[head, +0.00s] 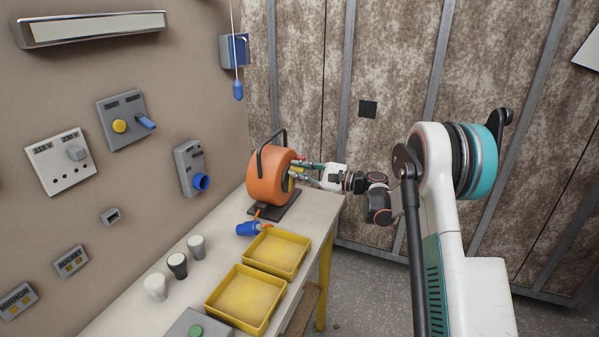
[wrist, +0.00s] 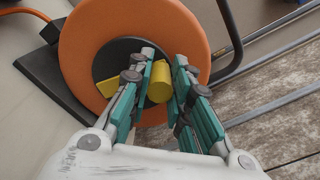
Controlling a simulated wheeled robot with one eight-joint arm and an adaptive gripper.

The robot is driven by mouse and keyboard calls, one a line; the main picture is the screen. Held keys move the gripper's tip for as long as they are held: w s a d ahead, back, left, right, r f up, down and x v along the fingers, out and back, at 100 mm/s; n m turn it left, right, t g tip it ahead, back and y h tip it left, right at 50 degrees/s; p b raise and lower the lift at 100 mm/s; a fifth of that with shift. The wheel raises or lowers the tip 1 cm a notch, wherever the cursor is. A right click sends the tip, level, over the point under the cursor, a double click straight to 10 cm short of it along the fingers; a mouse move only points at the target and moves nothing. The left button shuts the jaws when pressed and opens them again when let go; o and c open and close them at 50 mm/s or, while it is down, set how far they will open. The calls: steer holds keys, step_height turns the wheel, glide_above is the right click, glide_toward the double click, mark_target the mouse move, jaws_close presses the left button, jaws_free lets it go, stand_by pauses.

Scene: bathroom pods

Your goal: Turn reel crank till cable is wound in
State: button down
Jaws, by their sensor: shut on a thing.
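The orange cable reel (head: 268,178) stands on a dark base (head: 277,207) at the far end of the bench, under a black carrying frame (head: 268,146). In the wrist view the reel's round orange face (wrist: 80,60) has a dark hub, and the yellow crank handle (wrist: 159,84) sticks out towards me. My gripper (wrist: 162,88) has its teal fingers on either side of the handle and is shut on it. In the head view my gripper (head: 303,172) reaches the reel's right face. An orange cable end with a blue plug (head: 248,229) lies on the bench in front of the base.
Two yellow trays (head: 247,325) (head: 304,262) and several cups (head: 177,265) stand on the bench (head: 125,322). A grey box with a green button (head: 196,331) is at the near edge.

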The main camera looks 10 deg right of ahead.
steer(key=shift+w+d+f+m, duration=0.25)
steer(key=shift+w+f+m, duration=0.05)
steer(key=shift+m, duration=1.35)
steer(key=shift+w+d+f+m, duration=0.25)
steer(key=shift+w+m, duration=0.1)
steer(key=shift+m, duration=1.25)
steer(key=shift+w+d+f+m, duration=0.25)
steer(key=shift+w+f+m, duration=0.05)
steer(key=shift+m, duration=1.35)
steer(key=c, duration=1.4)
jaws_free()
steer(key=shift+c, duration=0.2)
steer(key=v, duration=0.8)
